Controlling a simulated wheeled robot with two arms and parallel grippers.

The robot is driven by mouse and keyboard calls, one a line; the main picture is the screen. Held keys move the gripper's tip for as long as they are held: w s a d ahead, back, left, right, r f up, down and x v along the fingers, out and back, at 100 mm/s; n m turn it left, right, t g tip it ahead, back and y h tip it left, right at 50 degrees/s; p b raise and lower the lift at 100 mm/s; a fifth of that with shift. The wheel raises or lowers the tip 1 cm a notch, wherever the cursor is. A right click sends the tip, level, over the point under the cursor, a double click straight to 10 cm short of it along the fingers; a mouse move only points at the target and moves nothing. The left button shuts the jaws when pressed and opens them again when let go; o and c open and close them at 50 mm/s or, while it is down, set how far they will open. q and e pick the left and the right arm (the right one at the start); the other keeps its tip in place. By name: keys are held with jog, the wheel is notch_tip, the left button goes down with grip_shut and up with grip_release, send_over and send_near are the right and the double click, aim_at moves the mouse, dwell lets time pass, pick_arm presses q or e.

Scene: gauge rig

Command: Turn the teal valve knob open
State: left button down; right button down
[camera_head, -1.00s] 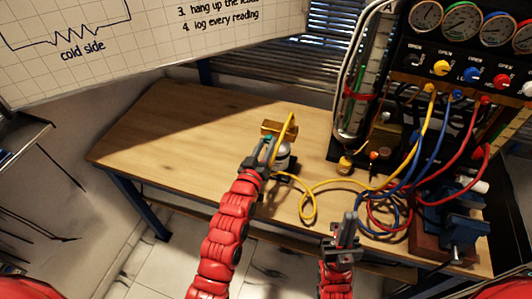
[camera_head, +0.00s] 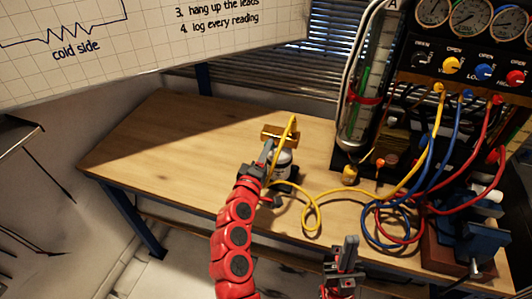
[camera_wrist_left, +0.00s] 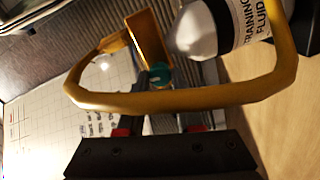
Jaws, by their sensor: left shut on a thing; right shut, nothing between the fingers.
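The teal valve knob (camera_wrist_left: 158,75) shows in the left wrist view between the fingertips of my left gripper (camera_wrist_left: 165,82), which is shut on it. In the head view my left gripper (camera_head: 267,153) is at the brass block (camera_head: 280,132), and its fingers largely hide the knob. A white bottle labelled "training fluid" (camera_wrist_left: 207,27) stands beside the knob; it also shows in the head view (camera_head: 284,160). My right gripper (camera_head: 348,245) is shut and empty, near the table's front edge.
A yellow hose (camera_wrist_left: 180,99) loops across the left wrist view, close to my fingers. Its coil (camera_head: 312,215) lies on the wooden table (camera_head: 170,140). Blue and red hoses, a vise (camera_head: 475,240) and a gauge panel (camera_head: 480,60) fill the right. The table's left is clear.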

pick_arm(q)
jog(key=shift+n, duration=0.6)
jog(key=c, duration=0.6)
grip_release()
jog(key=shift+o, duration=0.2)
